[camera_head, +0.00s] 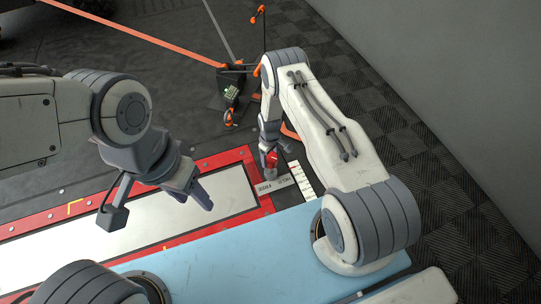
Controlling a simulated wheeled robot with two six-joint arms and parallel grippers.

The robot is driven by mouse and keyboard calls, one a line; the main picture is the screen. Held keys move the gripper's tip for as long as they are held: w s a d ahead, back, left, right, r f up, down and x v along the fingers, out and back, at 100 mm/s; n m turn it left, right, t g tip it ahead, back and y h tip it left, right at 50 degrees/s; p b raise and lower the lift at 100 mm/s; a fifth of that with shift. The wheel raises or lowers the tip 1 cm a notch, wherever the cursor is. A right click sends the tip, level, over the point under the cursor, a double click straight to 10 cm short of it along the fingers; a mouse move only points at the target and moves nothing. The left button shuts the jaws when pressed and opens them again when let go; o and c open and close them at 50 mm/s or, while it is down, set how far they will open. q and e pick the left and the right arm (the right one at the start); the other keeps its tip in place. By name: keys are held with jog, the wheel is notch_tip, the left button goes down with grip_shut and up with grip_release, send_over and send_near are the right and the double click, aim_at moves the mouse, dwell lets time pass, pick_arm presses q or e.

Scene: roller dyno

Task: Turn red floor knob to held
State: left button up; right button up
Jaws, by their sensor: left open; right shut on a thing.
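The red floor knob (272,160) sits on a dark panel at the right end of the red-framed floor plate. A label strip with small lettering (273,186) lies just below it; "HELD" seems to be part of it. My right gripper (269,150) reaches down to the knob and is shut on it, covering part of it. The knob's exact turn angle cannot be made out. My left gripper (205,198) is open and empty above the pale plate, left of the knob.
The red frame (220,157) surrounds a pale metal plate (150,217). A dark stand with orange parts (231,82) and an orange strap (150,37) lie beyond. A white marked strip (301,180) is right of the knob. A grey wall (460,80) bounds the right side.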

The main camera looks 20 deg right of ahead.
jog(key=o, duration=1.3)
jog(key=shift+s, duration=0.15)
jog(key=shift+r, duration=0.4)
notch_tip(320, 180, up, 9)
jog(key=p, duration=0.4)
jog(key=shift+f, duration=0.1)
jog(key=shift+r+p, duration=0.4)
jog(key=shift+r, duration=0.1)
